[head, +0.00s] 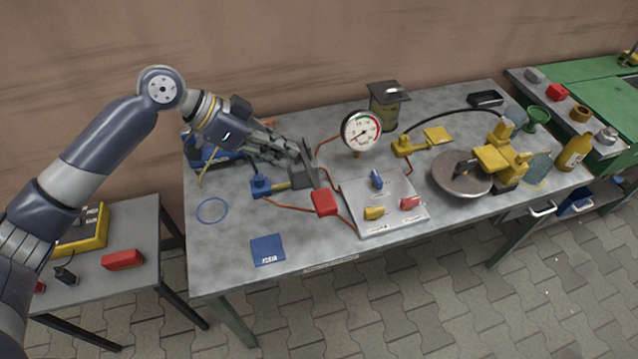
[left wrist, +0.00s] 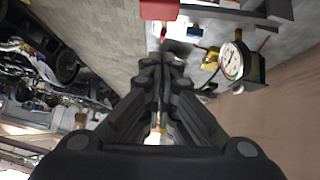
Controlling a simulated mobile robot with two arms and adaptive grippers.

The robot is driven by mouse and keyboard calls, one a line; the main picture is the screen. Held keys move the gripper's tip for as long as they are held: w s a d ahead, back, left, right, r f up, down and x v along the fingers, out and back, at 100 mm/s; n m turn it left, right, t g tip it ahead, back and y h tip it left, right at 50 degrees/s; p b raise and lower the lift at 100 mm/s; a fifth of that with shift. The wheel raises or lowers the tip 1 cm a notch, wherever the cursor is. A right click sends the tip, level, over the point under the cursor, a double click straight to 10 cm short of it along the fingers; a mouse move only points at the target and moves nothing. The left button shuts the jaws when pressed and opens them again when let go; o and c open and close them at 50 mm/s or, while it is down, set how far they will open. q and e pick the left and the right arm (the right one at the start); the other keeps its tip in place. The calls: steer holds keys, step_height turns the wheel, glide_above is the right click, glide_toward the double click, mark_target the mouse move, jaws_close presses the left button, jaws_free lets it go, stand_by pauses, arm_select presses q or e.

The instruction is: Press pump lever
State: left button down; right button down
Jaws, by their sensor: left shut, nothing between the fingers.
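My left gripper (head: 290,154) is shut and empty above the left half of the metal table. Its closed fingers (left wrist: 165,68) also fill the middle of the left wrist view. A dark upright plate with a grey block (head: 302,178) is right by the fingertips; I cannot tell whether they touch. A blue fitting with a short rod (head: 262,187) lies below them. A yellow unit with a flat paddle (head: 437,135), apparently the pump and its lever, sits further right behind the panel, apart from my gripper. A round gauge (head: 361,131) stands left of it. My right gripper is not in view.
A grey panel (head: 393,215) with blue, yellow and red knobs lies mid-table beside a red box (head: 324,203). A metal disc (head: 455,180) with a yellow clamp is to the right, joined by a black hose. The table's front left is mostly clear around a blue card (head: 267,249).

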arm_select(q)
steer(key=shift+d, duration=0.1)
steer(key=p, duration=0.3)
glide_above(319, 197)
steer(key=f, duration=0.6)
steer(key=shift+w+a, duration=0.3)
steer(key=shift+a, duration=0.05)
steer(key=f, duration=0.2)
steer(key=f+p, duration=0.1)
steer(key=shift+s+d+f, duration=0.1)
steer(key=shift+d+f, duration=0.25)
steer(key=shift+d, duration=0.05)
steer(key=shift+s+f+p, duration=0.1)
steer(key=shift+f+p, duration=0.25)
steer(key=shift+f, duration=0.35)
